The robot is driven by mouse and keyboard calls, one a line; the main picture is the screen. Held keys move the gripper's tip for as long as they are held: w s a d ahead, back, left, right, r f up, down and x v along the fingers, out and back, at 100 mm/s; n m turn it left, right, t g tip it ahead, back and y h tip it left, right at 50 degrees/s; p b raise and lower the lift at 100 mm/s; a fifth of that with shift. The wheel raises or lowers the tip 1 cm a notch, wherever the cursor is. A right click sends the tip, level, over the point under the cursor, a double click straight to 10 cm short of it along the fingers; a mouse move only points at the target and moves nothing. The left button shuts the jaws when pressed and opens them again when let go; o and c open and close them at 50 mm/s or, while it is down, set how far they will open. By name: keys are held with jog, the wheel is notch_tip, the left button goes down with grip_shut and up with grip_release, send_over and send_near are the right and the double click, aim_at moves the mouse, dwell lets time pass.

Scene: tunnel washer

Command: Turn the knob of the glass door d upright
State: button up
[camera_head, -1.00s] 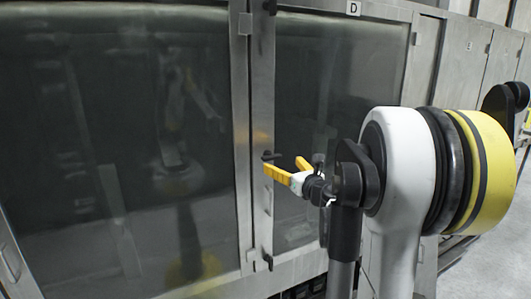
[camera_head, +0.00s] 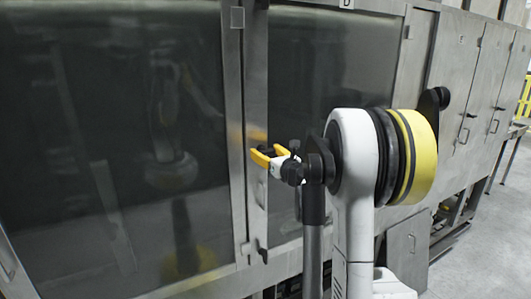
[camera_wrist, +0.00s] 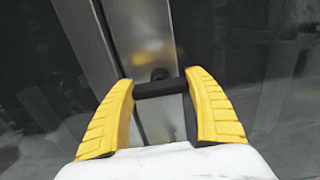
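Glass door D (camera_head: 320,75) is the dark pane right of a steel post, its label (camera_head: 346,3) cut by the top edge of the head view. A black knob (camera_wrist: 158,89) on the steel strip lies crosswise in the wrist view, its bar spanning the gap between my yellow fingers. My gripper (camera_head: 262,155) is at the knob's height by the strip, fingers apart. In the wrist view my gripper (camera_wrist: 160,85) has one fingertip at each end of the bar; I cannot tell whether they touch it. In the head view the fingers largely hide the knob.
Another black knob (camera_head: 262,255) sits lower on the same strip. A large dark glass pane (camera_head: 110,130) fills the left side. Steel cabinet doors (camera_head: 484,80) with black handles run to the right. Grey floor (camera_head: 485,225) is open at the lower right.

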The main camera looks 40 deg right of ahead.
jog(key=shift+n, duration=0.3)
jog(key=n+b, duration=0.2)
jog(key=n, duration=0.1)
jog(key=shift+f, duration=0.15)
jog(key=n+b, duration=0.2)
jog(key=n, duration=0.3)
jog(key=shift+a+n+b, duration=0.1)
jog(key=shift+n+b, duration=0.3)
jog(key=n+b, duration=0.1)
jog(key=n, duration=0.3)
jog(key=shift+n, duration=0.3)
jog(key=shift+n+b, duration=0.65)
jog(key=shift+n, duration=1.25)
jog(key=o, duration=1.2)
jog(key=shift+c, duration=0.2)
